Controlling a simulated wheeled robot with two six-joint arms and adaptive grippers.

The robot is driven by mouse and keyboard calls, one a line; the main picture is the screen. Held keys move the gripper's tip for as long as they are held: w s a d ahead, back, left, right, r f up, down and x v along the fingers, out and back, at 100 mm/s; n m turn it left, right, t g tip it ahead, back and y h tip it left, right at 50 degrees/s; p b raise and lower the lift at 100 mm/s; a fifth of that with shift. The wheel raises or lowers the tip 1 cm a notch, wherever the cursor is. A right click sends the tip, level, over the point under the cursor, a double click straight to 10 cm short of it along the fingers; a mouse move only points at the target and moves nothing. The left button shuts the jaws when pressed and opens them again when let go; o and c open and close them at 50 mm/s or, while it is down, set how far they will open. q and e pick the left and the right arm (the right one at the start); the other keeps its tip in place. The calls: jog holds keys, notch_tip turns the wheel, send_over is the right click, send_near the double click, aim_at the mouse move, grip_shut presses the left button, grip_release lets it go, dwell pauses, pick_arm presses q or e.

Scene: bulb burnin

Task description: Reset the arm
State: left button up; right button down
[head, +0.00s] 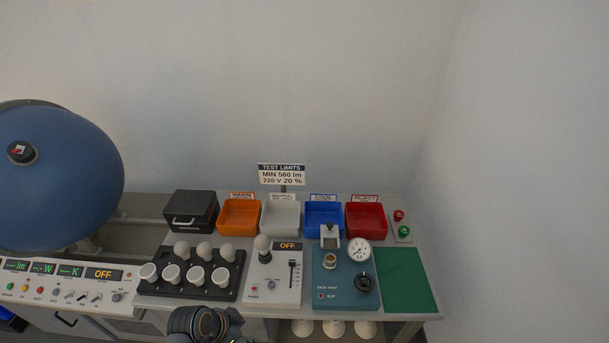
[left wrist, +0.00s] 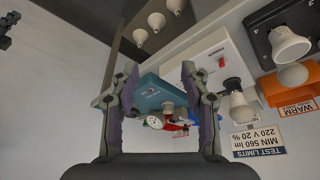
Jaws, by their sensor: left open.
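My left gripper (left wrist: 160,68) is open in the left wrist view, its two fingers apart with nothing held between them. The teal test station (left wrist: 158,93) shows beyond the gap between the fingers. In the head view, a dark part of my left arm (head: 205,323) shows at the bottom, in front of the bench and below the bulb tray (head: 190,287); the fingers are not clear there. My right gripper is in neither view.
A white panel with a bulb (head: 263,245) and a teal station (head: 345,280) stand on the bench. Orange (head: 239,202), grey (head: 280,203), blue (head: 324,205) and red (head: 366,204) bins line the back. A blue sphere (head: 55,175) is at left. The green mat (head: 405,280) is clear.

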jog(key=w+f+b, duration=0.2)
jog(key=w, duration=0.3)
pick_arm(q)
jog(key=s+a+f+n+y+b, duration=0.1)
jog(key=s+a+f+n+b, duration=0.1)
jog(key=f, duration=0.8)
jog(key=s+a+f+n+g+y+b, duration=0.1)
jog(key=s+a+f+b, duration=0.15)
jog(key=f, duration=0.85)
jog(key=s+a+f+n+b, duration=0.1)
jog(key=s+a+f+n, duration=0.15)
jog(key=f, duration=0.75)
jog(key=s+a+f+n+g+y+b, duration=0.1)
jog(key=s+a+f+b, duration=0.4)
jog(key=s+f, duration=1.1)
jog(key=shift+s+a+f+n+y, duration=0.15)
jog(key=shift+s+n+y, duration=0.35)
jog(key=shift+s+n, duration=0.65)
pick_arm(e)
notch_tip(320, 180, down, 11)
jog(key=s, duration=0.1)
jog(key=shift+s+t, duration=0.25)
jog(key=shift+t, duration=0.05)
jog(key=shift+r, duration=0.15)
